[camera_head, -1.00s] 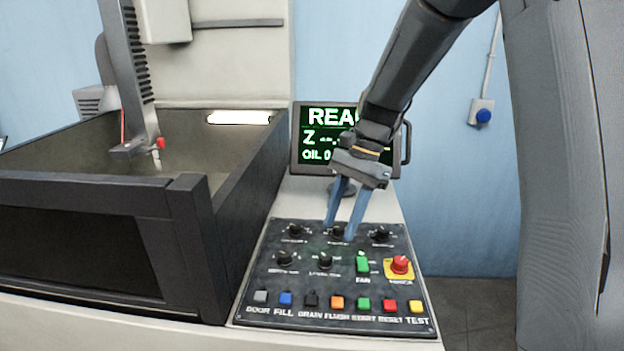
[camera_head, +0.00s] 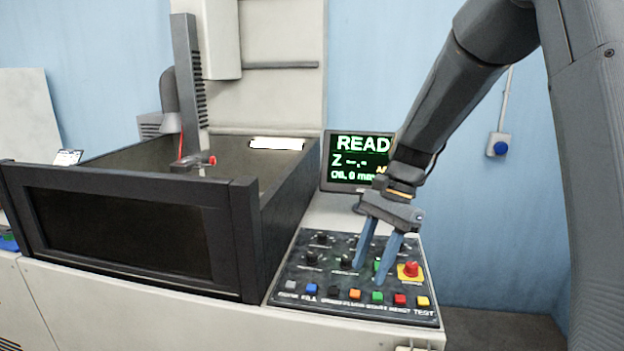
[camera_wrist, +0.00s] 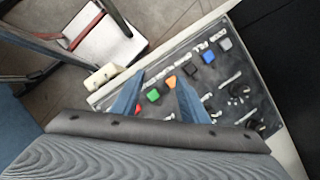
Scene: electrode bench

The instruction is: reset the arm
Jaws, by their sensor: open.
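My gripper (camera_head: 368,268) is open, with its two blue fingers apart and nothing between them. In the head view it hangs over the middle and right of the control panel (camera_head: 290,271), pointing down. In the wrist view the fingers (camera_wrist: 158,98) spread above the panel's button row, and one finger partly hides the red button (camera_wrist: 137,107). Whether the fingertips touch the panel cannot be told. My arm comes down from the upper right and covers part of the display.
The display (camera_head: 350,178) reads READY behind my gripper. A dark-walled tank (camera_head: 245,235) stands left of the panel. The red knob on a yellow plate (camera_head: 410,270) is close to the right of the fingers. A wall switch (camera_head: 498,146) is at the right.

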